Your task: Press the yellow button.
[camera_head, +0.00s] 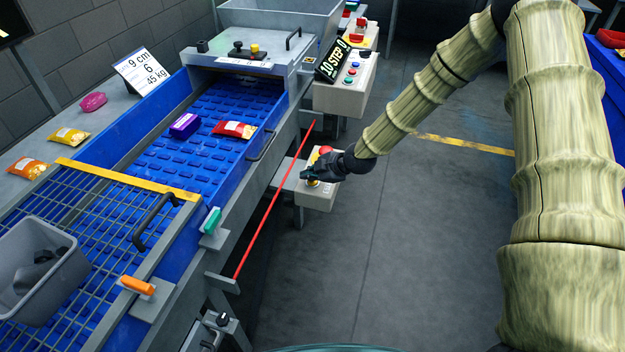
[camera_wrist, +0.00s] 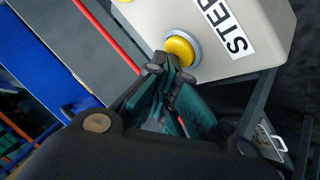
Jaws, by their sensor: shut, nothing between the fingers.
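The yellow button (camera_wrist: 181,50) sits in a grey ring on a pale control box (camera_wrist: 245,50), beside a label reading "STEP". In the wrist view my gripper (camera_wrist: 160,66) is shut and empty, with its fingertips at the lower left edge of the button. I cannot tell whether they touch it. In the head view my gripper (camera_head: 308,177) is over the pale box (camera_head: 318,197) beside the conveyor. There it hides most of the button, and a red button (camera_head: 325,150) shows behind it.
A red cord (camera_head: 270,215) runs along the conveyor's side, left of the box. Another control box (camera_head: 345,85) with several buttons stands farther back. A grey bin (camera_head: 70,275) is at lower left. The floor to the right is clear.

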